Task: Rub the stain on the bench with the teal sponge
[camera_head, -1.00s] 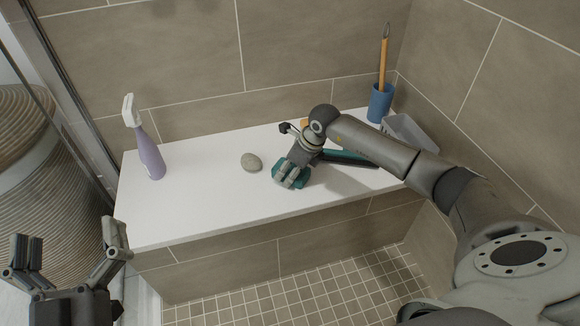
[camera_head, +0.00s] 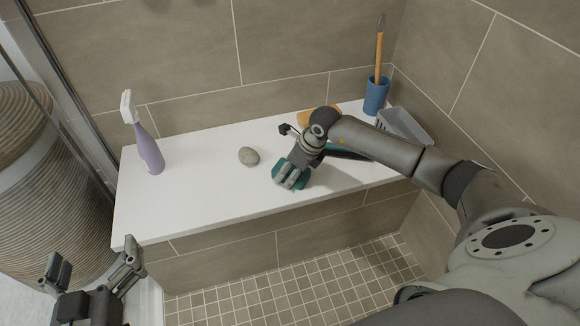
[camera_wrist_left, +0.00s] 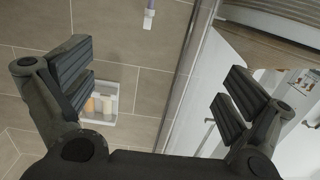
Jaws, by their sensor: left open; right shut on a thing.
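The teal sponge (camera_head: 279,180) is on the white bench (camera_head: 205,205), right of the stone, mostly covered by my right gripper (camera_head: 290,177). My right gripper is shut on the sponge, pointing down at the bench top. No stain shows on the bare bench; any mark under the sponge or arm is hidden. My left gripper (camera_head: 92,268) is open and empty, in front of the bench's left end. Its open fingers also show in the left wrist view (camera_wrist_left: 150,90).
A grey stone (camera_head: 249,156) lies left of the sponge. A purple spray bottle (camera_head: 148,150) stands at the bench's left end. An orange item (camera_head: 312,117), a blue cup (camera_head: 376,97) with a brush and a grey tray (camera_head: 405,126) are at the back right. A dark teal-edged object lies partly behind my arm.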

